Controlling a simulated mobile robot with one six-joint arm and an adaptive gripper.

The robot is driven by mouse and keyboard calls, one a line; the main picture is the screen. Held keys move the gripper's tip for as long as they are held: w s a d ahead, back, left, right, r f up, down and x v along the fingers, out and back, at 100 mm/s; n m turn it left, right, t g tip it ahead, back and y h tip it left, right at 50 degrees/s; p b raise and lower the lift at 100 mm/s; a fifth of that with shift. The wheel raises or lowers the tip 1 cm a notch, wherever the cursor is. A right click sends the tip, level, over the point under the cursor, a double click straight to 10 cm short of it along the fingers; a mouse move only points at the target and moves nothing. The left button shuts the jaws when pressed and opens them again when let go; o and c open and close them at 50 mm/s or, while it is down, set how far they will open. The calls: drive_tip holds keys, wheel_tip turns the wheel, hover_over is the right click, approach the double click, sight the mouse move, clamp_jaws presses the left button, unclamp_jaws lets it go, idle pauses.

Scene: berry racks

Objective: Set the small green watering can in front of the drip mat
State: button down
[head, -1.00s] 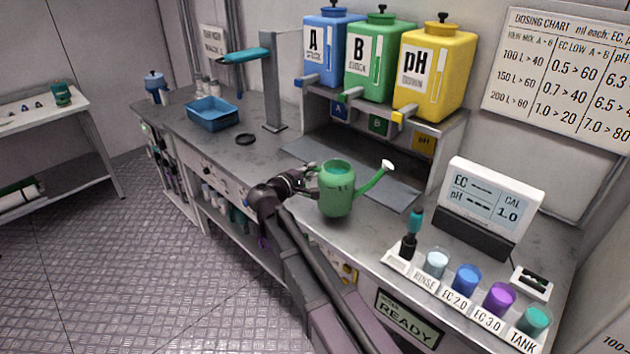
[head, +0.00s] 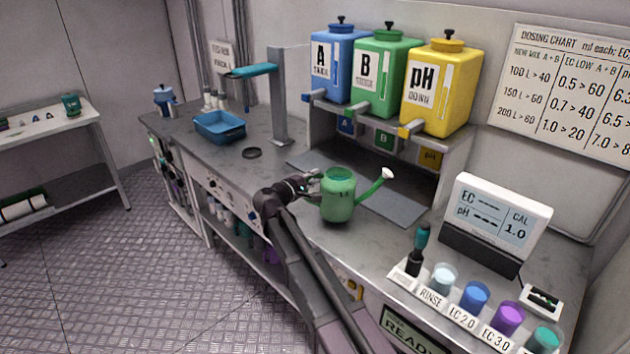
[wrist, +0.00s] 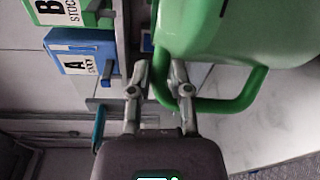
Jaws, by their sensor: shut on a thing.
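The small green watering can (head: 338,198) is upright at the front of the counter, its spout pointing right. My gripper (head: 306,186) comes in from the left and is shut on the can's handle. In the wrist view, my gripper's fingers (wrist: 160,85) close on the green handle (wrist: 240,98), with the can body (wrist: 240,25) above it. The drip mat (head: 404,208) is a flat dark grey sheet below the dispensers, behind the can. The can hides part of the mat. I cannot tell whether the can's base touches the counter.
Blue, green and yellow dispensers (head: 440,90) stand on a shelf behind the mat. To the right are a meter display (head: 495,222) and a row of sample cups (head: 475,296). A blue tray (head: 219,126) and black ring (head: 251,153) lie left, with bare counter between.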

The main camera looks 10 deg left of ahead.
drive_tip(key=shift+f+b, duration=1.6)
drive_tip(key=shift+f, duration=0.1)
drive_tip(key=c, duration=0.6)
unclamp_jaws()
drive_tip(key=shift+s, duration=0.1)
drive_tip(key=shift+p+v, duration=0.55)
drive_tip(key=shift+v, duration=5.5)
